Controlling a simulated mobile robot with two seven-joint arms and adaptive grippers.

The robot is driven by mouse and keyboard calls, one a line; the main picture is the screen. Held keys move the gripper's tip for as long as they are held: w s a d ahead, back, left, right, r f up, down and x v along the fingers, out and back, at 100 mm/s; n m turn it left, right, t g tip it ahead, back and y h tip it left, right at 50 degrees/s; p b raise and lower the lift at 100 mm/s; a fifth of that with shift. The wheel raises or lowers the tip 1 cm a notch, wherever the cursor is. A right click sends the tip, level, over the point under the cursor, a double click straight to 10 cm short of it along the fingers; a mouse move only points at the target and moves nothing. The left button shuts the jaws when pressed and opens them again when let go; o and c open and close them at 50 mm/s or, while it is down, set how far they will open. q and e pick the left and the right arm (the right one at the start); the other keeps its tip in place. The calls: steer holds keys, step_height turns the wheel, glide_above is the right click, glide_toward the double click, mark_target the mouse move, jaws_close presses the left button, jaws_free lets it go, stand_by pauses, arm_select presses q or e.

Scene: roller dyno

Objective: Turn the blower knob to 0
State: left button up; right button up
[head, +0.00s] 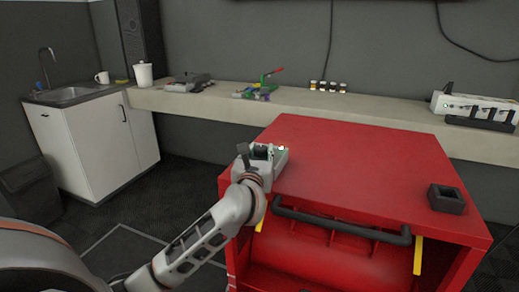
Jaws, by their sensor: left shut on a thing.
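The red roller machine (365,150) fills the middle right. A small pale control box (281,158) sits at the left rear of its top, with a small bright white spot at its right edge. My left gripper (264,153) reaches it from the front left. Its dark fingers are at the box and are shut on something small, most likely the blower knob. The fingers and wrist hide the knob, so its pointer and any markings cannot be read. My right gripper is not in view.
A black square holder (446,198) stands on the machine's right side. A black bar (340,222) runs along its front. Behind is a pale bench (380,108) with a white device (475,108), small jars and tools. A sink cabinet (95,145) stands at left.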

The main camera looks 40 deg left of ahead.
arm_select(q)
steer(key=shift+d+r+n+g+y+p, duration=0.15)
steer(key=shift+n+g+y+p, duration=0.3)
steer(key=shift+n+y, duration=0.4)
steer(key=shift+n+g+y, duration=0.35)
steer(key=shift+g+y, duration=0.2)
steer(key=shift+y, duration=0.2)
steer(key=shift+w+f+n+g+y, duration=0.1)
steer(key=shift+f+n+g+y, duration=0.1)
steer(key=shift+n+g+y, duration=0.55)
steer(key=shift+n+g+y+b, duration=0.45)
steer(key=shift+n+g+y, duration=0.3)
steer(key=shift+g+y, duration=0.15)
steer(key=shift+n+g+y, duration=0.35)
steer(key=shift+n+g, duration=0.15)
steer(key=shift+g, duration=0.25)
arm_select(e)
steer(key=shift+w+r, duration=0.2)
arm_select(q)
steer(key=shift+r, duration=0.1)
steer(key=o, duration=1.1)
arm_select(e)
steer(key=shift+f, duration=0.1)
